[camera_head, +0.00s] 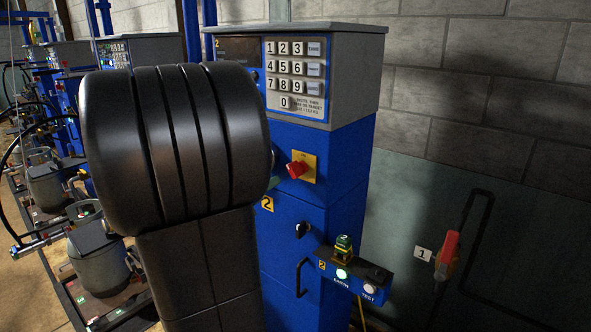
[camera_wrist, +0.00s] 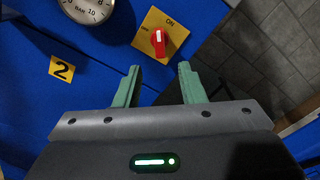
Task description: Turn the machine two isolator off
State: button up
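The machine two isolator is a red rotary knob (camera_head: 297,169) on a yellow plate (camera_head: 310,161), mounted on the blue cabinet below the keypad. I cannot tell for certain which label the knob points to. My gripper (camera_wrist: 160,76) is open, with two green fingers apart and nothing between them. The knob lies just beyond the fingertips, roughly centred between them.
My dark arm blocks the left-middle of the head view. A "2" label (camera_head: 267,203) and a black handle (camera_head: 301,277) are on the cabinet. A small box with a green-lit button (camera_head: 341,274) juts out lower right. A gauge (camera_wrist: 88,10) is near the plate.

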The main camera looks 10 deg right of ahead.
aim_at(291, 173)
jog(key=p+x, duration=0.2)
jog(key=x, duration=0.9)
jog(key=shift+c, duration=0.3)
grip_shut()
